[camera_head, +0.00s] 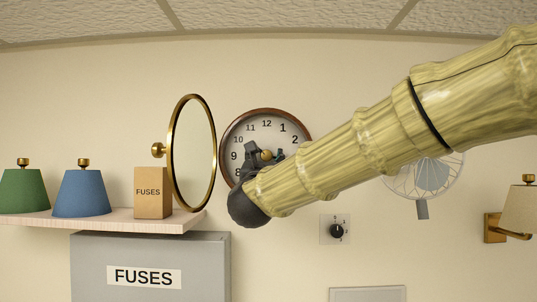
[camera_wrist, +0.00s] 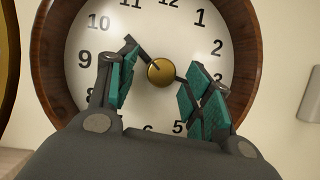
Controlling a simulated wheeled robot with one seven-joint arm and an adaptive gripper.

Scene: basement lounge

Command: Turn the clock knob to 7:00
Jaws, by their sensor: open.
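The round clock (camera_head: 291,119) hangs on the wall with a brown rim and white face. It fills much of the wrist view (camera_wrist: 145,32). Its brass knob (camera_wrist: 161,72) sits at the centre of the face and also shows in the head view (camera_head: 267,155). In the wrist view one dark hand runs up-left toward between 10 and 11. Another runs right and slightly down, partly hidden behind a finger. My gripper (camera_wrist: 160,80) is open, with teal-padded fingers left and right of the knob, apart from it.
A round brass-framed mirror (camera_head: 214,150) stands out close to the clock's left. A shelf (camera_head: 100,222) holds a fuses box (camera_head: 153,205) and lampshades. A grey fuse cabinet (camera_head: 150,250) is below. A small dial (camera_head: 337,231) and a wall lamp (camera_head: 519,210) are right.

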